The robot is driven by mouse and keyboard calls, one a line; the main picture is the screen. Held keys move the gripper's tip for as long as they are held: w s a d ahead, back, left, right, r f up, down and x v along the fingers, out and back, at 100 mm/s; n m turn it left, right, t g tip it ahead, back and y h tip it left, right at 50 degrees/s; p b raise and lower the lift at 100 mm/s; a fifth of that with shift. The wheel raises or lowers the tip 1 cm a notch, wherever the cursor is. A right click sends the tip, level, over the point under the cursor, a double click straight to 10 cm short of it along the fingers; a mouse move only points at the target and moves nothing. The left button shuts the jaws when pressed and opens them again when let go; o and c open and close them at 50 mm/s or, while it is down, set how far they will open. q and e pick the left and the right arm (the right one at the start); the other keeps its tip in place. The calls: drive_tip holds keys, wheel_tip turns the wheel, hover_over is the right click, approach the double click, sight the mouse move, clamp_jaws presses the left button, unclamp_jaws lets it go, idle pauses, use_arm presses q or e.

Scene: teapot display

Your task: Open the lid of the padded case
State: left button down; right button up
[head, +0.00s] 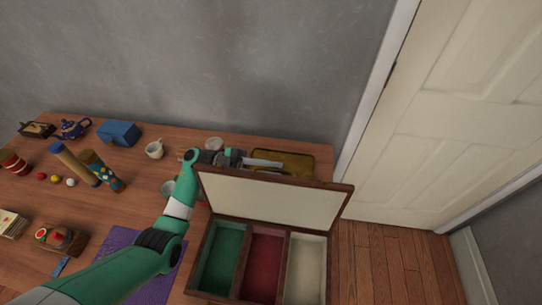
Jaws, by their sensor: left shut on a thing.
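The padded case (240,225) is a wooden box at the front right of the table. Its lid (275,200) stands raised, with its cream padded inside facing me. The inside shows a green compartment (221,255), a red one (263,265) and a cream one (305,268). My left gripper (265,163) is at the lid's upper edge, shut on the lid; the lid partly hides the contact. My right gripper is not in view.
A yellowish tray (300,158) lies behind the lid. White cups (154,149), a blue box (118,132), a dark blue teapot (72,129) and patterned tubes (101,170) stand to the left. A purple mat (118,243) lies beside the case. A door (470,100) is at right.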

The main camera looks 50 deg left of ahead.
use_arm(q)
drive_tip(key=shift+s+d+r, duration=0.1)
drive_tip(key=shift+s+d, duration=0.1)
drive_tip(key=shift+s, duration=0.05)
drive_tip(key=c, duration=1.2)
unclamp_jaws()
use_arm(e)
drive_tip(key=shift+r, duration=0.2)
use_arm(q)
drive_tip(key=shift+a, duration=0.15)
drive_tip(key=b+v, duration=0.1)
drive_tip(key=v, duration=1)
drive_tip(key=shift+a+b, duration=0.2)
drive_tip(key=shift+b, duration=0.2)
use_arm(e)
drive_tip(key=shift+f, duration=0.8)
use_arm(q)
drive_tip(key=shift+s, duration=0.1)
